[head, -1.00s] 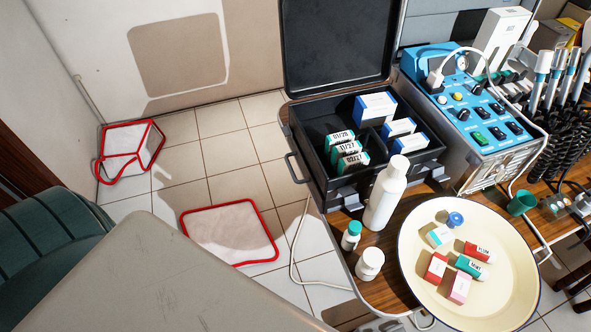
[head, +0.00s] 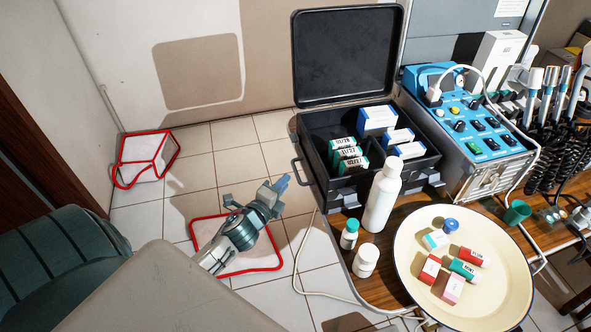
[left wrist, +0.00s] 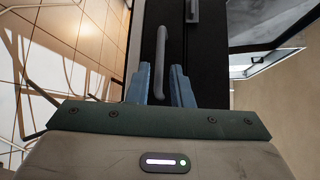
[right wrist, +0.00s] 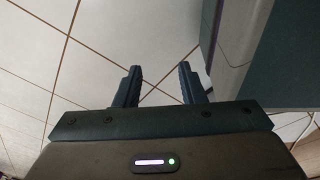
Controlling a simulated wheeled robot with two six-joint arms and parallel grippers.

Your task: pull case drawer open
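The black case (head: 330,195) stands on the wooden table with its lid up, medicine boxes inside. A grey bar handle (head: 296,174) is on its left side; the left wrist view shows the handle (left wrist: 161,50) running up the dark case wall. My left gripper (head: 280,187) is just left of the case near this handle. In the left wrist view its blue fingers (left wrist: 161,80) are apart, with the handle's near end appearing between them; I cannot tell whether they touch it. My right gripper (right wrist: 157,75) is open and empty above floor tiles, seen only in the right wrist view.
A white bottle (head: 382,200), two small jars and a cream tray (head: 415,275) with small boxes stand in front of the case. A blue control unit (head: 480,130) is to its right. A green chair (head: 60,270) is at lower left. A cable hangs by the table edge.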

